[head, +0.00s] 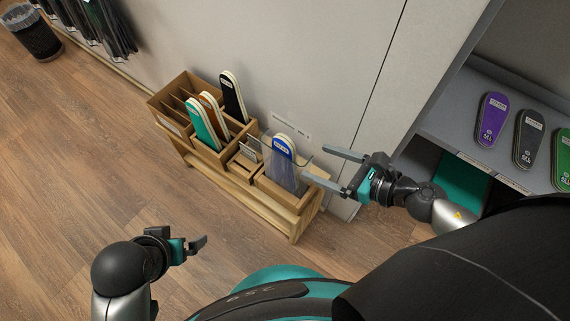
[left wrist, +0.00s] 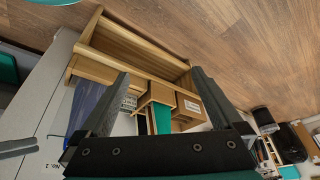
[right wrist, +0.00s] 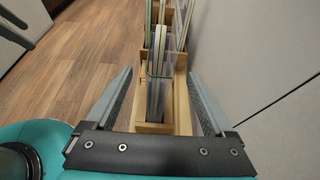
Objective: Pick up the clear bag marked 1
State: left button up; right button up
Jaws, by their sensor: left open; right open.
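A clear bag (head: 273,168) with a blue-topped insole stands upright in the right-end compartment of the wooden rack (head: 262,209); I cannot read a number on it. My right gripper (head: 315,163) is open just right of the bag, its fingers pointing at it. In the right wrist view the bag (right wrist: 160,88) stands edge-on ahead, between the open fingers (right wrist: 160,73), and no grip on it shows. My left gripper (head: 204,243) is open and empty, low in front of the rack. The left wrist view shows the bag (left wrist: 88,108) partly hidden behind a finger.
Teal, orange and black insoles (head: 202,124) stand in the rack's left compartments, and a small box (head: 243,160) sits between. The grey wall (head: 300,70) is close behind. A shelf (head: 450,135) with several insoles is at right.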

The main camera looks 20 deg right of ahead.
aim_at(295, 154)
jog(key=x, duration=0.6)
jog(key=shift+w+a+f, duration=0.2)
jog(key=shift+w+f, duration=0.1)
jog(key=shift+f+b+x, duration=0.15)
jog(key=shift+b+x, duration=0.25)
jog(key=shift+x, duration=0.75)
jog(key=shift+f+b+x, duration=0.2)
jog(key=shift+b+x, duration=0.15)
jog(key=shift+x, duration=0.8)
pick_arm(q)
notch_tip(295, 154, up, 3)
jog(key=shift+s+r+t, duration=0.15)
jog(key=shift+t, duration=0.15)
pick_arm(e)
jog(key=shift+s+d, duration=0.1)
grip_shut()
